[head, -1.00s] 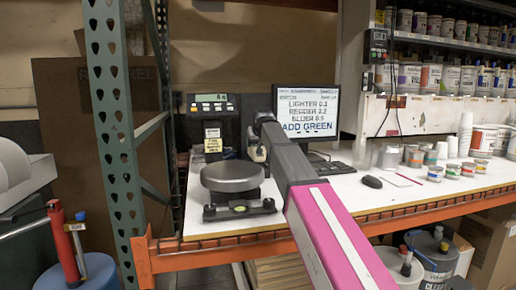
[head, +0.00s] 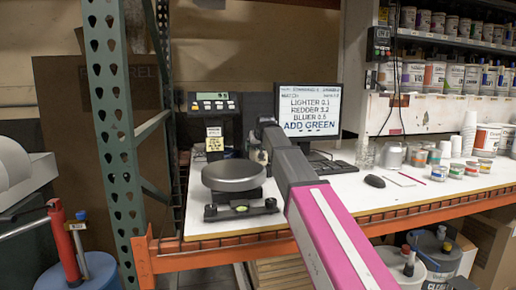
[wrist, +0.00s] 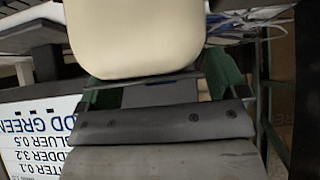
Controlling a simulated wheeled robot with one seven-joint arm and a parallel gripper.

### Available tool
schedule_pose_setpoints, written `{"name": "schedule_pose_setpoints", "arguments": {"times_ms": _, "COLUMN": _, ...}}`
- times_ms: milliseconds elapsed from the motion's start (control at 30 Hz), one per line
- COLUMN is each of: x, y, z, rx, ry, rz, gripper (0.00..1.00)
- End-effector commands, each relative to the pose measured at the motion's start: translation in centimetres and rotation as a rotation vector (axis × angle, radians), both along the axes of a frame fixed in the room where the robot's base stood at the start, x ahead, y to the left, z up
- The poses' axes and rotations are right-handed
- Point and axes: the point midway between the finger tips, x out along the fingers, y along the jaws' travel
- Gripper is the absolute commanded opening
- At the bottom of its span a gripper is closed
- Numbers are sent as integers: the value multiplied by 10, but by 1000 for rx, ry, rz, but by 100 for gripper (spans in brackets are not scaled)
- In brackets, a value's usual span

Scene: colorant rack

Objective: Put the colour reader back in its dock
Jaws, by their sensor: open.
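A cream block with rounded corners, which looks like the colour reader (wrist: 135,35), fills the top middle of the wrist view. A small pale part beside my gripper in the head view (head: 257,154) may be the same block. My gripper (head: 262,135) is at the far end of my arm, between the scale and the monitor. It is open; a dark grey bar with screws crosses the wrist view below the cream block. My arm hides much of this spot, and I cannot tell whether jaws and block touch. I cannot make out the dock with certainty.
A round-topped scale (head: 233,176) stands left of my gripper, with its display (head: 213,103) behind. The monitor (head: 309,110) and keyboard (head: 331,167) are to the right. A mouse (head: 375,181) and small cups (head: 455,171) lie farther right. A green rack post (head: 115,130) stands left.

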Motion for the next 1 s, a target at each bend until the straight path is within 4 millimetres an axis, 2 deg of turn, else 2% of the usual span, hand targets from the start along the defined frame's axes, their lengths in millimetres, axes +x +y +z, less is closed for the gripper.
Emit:
{"name": "schedule_pose_setpoints", "arguments": {"times_ms": 167, "x": -15, "y": -4, "z": 14, "rx": 0, "ry": -1, "rz": 0, "gripper": 91}}
{"name": "schedule_pose_setpoints", "arguments": {"times_ms": 600, "x": -69, "y": -20, "z": 71, "rx": 0, "ry": -1, "rz": 0, "gripper": 91}}
{"name": "schedule_pose_setpoints", "arguments": {"times_ms": 800, "x": -80, "y": -23, "z": 83, "rx": 0, "ry": 0, "rz": 0, "gripper": 91}}
{"name": "schedule_pose_setpoints", "arguments": {"times_ms": 1000, "x": -82, "y": -24, "z": 86, "rx": 0, "ry": 1, "rz": 0, "gripper": 91}}
